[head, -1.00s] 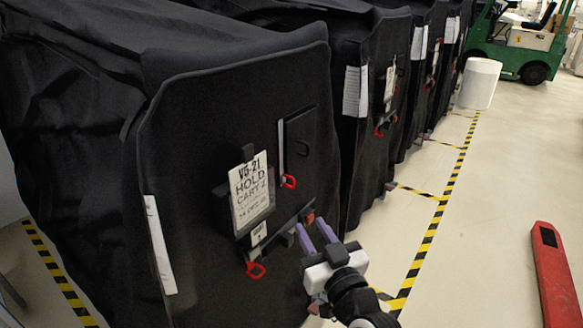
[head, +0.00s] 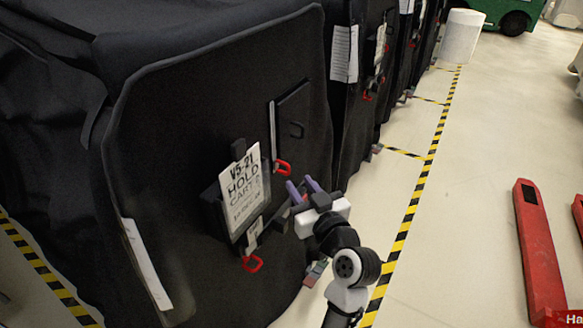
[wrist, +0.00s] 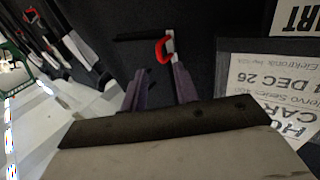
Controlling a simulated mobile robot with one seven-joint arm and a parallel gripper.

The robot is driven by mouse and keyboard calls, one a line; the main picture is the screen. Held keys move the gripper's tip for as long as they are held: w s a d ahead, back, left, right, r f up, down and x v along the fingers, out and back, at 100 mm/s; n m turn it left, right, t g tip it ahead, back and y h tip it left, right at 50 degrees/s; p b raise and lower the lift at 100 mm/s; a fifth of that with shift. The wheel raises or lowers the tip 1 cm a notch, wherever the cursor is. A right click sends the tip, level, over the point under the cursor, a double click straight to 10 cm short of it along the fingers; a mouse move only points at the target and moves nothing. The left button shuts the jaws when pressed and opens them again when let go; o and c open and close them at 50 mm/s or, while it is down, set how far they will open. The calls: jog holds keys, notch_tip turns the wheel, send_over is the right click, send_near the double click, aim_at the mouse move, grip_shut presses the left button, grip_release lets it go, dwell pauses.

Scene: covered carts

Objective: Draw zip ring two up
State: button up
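A black covered cart (head: 150,120) fills the left of the head view. A red zip ring (head: 282,167) hangs at the foot of the pale vertical zip strip on its front. It also shows in the wrist view (wrist: 162,50), just beyond my fingertips and nearer the right one. I cannot tell whether a fingertip touches the ring.
More covered carts (head: 378,60) stand behind. Yellow-black floor tape (head: 420,190) runs along the row. A red pallet fork (head: 540,250) lies at right, with open floor between.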

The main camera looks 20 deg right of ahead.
aim_at(289, 170)
jog(key=w, duration=0.2)
jog(key=w+p, duration=0.1)
jog(key=w, duration=0.2)
jog(key=shift+w+a, duration=0.2)
jog(key=shift+w, duration=0.1)
grip_shut()
